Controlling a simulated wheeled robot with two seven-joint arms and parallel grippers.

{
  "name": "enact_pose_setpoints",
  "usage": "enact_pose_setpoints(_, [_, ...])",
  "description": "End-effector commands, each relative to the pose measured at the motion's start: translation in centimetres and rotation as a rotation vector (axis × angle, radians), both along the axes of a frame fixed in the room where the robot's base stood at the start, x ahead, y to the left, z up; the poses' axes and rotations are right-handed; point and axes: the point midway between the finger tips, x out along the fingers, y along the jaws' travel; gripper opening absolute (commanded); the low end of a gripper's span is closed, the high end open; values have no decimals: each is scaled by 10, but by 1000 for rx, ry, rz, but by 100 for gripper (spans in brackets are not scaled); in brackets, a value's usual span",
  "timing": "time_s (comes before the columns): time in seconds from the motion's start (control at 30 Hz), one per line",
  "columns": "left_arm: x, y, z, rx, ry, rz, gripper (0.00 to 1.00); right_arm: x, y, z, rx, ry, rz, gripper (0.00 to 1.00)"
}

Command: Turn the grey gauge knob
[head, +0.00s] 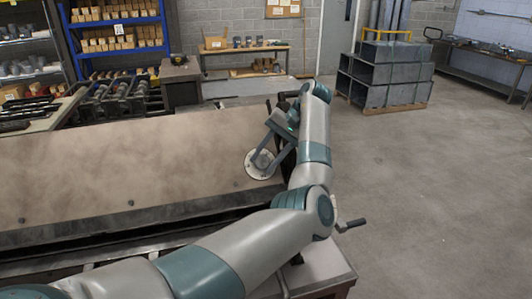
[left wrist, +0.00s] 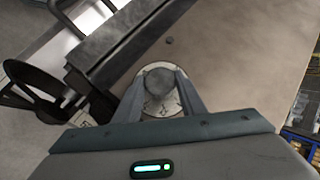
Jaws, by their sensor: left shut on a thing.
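The grey gauge knob (left wrist: 159,80) stands on a round pale dial (left wrist: 151,102) on the tan machine panel. In the left wrist view it sits between the two fingers of my left gripper (left wrist: 160,85), which is shut on it. In the head view the dial (head: 251,170) is near the right end of the panel, and my left gripper (head: 264,158) reaches down onto the knob from the right. The fingers partly hide the knob and dial there. My right gripper is not in view.
The tan panel (head: 120,160) of the machine fills the left middle. A black handwheel (left wrist: 40,95) shows in the left wrist view. A crank handle (head: 350,225) juts out at the machine's right. Stacked metal ducts (head: 385,75) stand behind on open floor (head: 440,190).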

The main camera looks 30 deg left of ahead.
Motion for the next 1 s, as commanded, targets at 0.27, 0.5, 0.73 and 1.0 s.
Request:
enact_pose_setpoints(0.27, [-1,3,4,-122,-146,189,15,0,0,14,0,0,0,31])
enact_pose_setpoints(0.5, [-2,5,3,-212,-253,331,15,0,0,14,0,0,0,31])
enact_pose_setpoints(0.73, [-3,6,3,-269,-320,418,15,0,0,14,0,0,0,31])
enact_pose_setpoints(1.0, [-3,6,2,-293,-347,454,15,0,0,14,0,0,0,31])
